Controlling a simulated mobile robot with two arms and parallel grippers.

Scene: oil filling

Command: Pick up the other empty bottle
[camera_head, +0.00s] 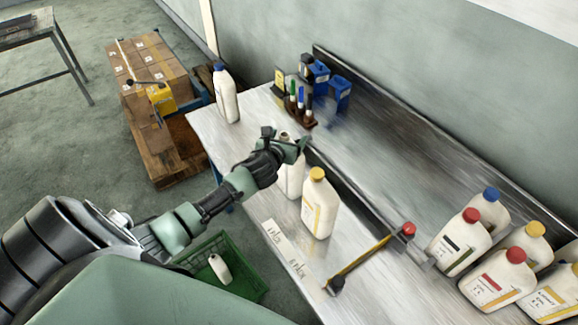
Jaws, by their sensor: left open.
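My left gripper (298,142) is open at the upper part of a white bottle (291,181) on the table. The gripper and wrist hide much of that bottle, and I cannot tell whether the fingers touch it. A white bottle with a yellow cap (319,207) stands upright just right of it. Another white bottle with a blue cap (227,97) stands at the table's far left end. A white bottle (220,268) without a visible cap lies in a green crate (250,281) on the floor. My right gripper is out of view.
The metal table (365,215) holds several capped bottles (462,242) at the right. A yellow-handled tool (360,263) lies near the front edge. A holder with markers (299,113) and blue containers (340,91) stand at the back. Boxes on a pallet (150,75) are at left.

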